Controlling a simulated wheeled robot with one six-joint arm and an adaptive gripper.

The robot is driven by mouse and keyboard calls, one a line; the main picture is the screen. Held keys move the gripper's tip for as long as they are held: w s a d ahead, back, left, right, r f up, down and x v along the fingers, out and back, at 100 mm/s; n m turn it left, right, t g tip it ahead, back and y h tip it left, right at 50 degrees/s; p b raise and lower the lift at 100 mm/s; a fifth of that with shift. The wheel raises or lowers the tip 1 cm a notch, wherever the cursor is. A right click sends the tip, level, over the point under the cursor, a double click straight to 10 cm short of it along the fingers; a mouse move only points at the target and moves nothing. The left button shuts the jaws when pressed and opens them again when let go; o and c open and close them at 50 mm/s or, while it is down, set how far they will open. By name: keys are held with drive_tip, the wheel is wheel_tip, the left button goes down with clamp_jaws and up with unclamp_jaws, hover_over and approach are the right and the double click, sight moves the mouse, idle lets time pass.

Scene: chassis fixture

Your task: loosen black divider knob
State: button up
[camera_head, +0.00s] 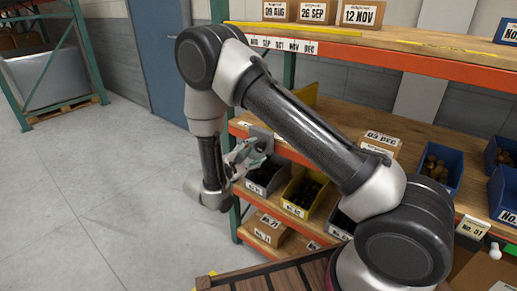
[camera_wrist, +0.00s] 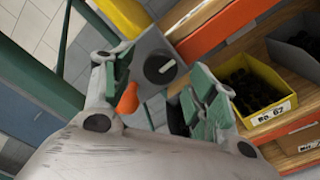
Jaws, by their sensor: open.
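The black knob (camera_wrist: 160,68) sits on a grey plate (camera_wrist: 150,48) at the shelf's end and carries a pale pointer line. My gripper (camera_wrist: 157,78) is open, its green-padded fingers on either side of the knob in the wrist view. I cannot tell whether either finger touches it. An orange rounded piece (camera_wrist: 127,98) shows beside the left finger. In the head view my gripper (camera_head: 247,154) is at the shelf's left end, by the grey plate (camera_head: 262,138); the knob cannot be made out there.
The wooden shelf (camera_head: 412,177) has an orange front edge and a green upright (camera_head: 235,215). A yellow bin (camera_head: 305,193) with dark parts stands right of my gripper; it also shows in the wrist view (camera_wrist: 262,92).

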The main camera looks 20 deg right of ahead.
sight(258, 148)
drive_tip(key=shift+x, duration=1.6)
drive_tip(key=c, duration=1)
drive_tip(key=shift+c, duration=0.2)
